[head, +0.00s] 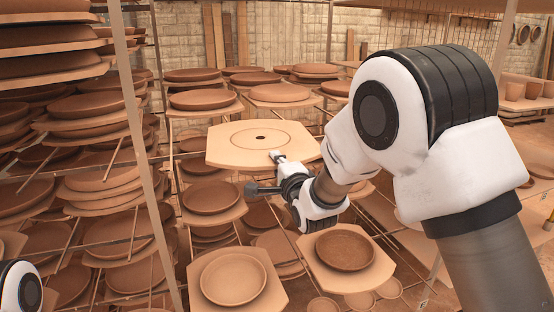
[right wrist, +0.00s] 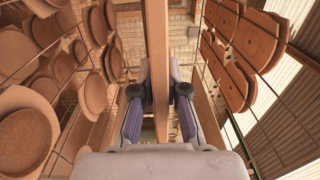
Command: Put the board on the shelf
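The board (head: 225,152) is a pale, eight-sided slab with a ring mark and a dark hole at its centre. It lies about level at the middle rack in the head view; what supports it is hidden. My right gripper (head: 267,173) is at its near edge, one finger above and one below. The shelf (head: 160,215) appears as a metal rack of rods; which level is meant cannot be told. My left gripper is out of view.
Boards with brown plates surround the board, including one with a plate (head: 233,278) below left and one with a dark plate (head: 345,250) below right. A rack upright (head: 140,150) and stacked plates (head: 100,105) stand left.

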